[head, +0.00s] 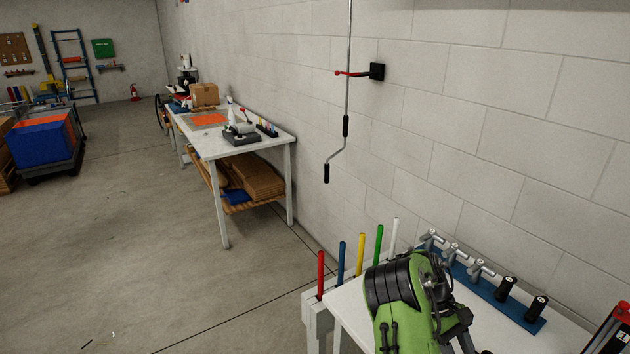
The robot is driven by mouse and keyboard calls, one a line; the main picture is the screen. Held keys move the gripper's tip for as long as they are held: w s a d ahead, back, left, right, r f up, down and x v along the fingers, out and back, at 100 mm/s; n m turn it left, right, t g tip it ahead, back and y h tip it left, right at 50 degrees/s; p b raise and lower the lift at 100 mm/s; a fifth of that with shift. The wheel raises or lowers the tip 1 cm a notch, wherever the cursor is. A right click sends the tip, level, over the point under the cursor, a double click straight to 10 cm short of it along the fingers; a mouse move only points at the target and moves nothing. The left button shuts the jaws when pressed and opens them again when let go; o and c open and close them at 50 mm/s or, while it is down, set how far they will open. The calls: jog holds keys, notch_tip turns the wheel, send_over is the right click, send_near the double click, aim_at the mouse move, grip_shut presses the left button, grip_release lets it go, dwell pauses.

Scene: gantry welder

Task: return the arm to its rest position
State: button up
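My green and black arm (407,295) is folded at the bottom right, in front of a white worktop (350,310). Black parts at its lower right end, which seem to be my gripper (458,338), are cut off by the bottom edge of the picture. The fingertips do not show clearly, and I see nothing held there.
Coloured rods, such as the red one (320,275), stand along the worktop's left end. A blue rack (490,283) with metal fittings and black cylinders lies along the wall. A crank rod (346,125) hangs there. A long workbench (222,145) stands farther back. Floor at left is open.

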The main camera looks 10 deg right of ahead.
jog(key=s+a+r+m+t+y, duration=0.25)
jog(key=a+r+t, duration=0.45)
jog(key=a+r, duration=0.8)
jog(key=s+a+r+t, duration=0.3)
jog(key=s+a, duration=0.2)
jog(key=s, duration=0.1)
jog(key=s+a+r+t+b, duration=0.1)
jog(key=s+a+r+t, duration=0.2)
jog(key=s+a, duration=0.2)
jog(key=shift+s+m, duration=0.35)
jog(key=shift+s, duration=0.85)
jog(key=shift+a+y, duration=0.1)
jog(key=shift+y, duration=0.15)
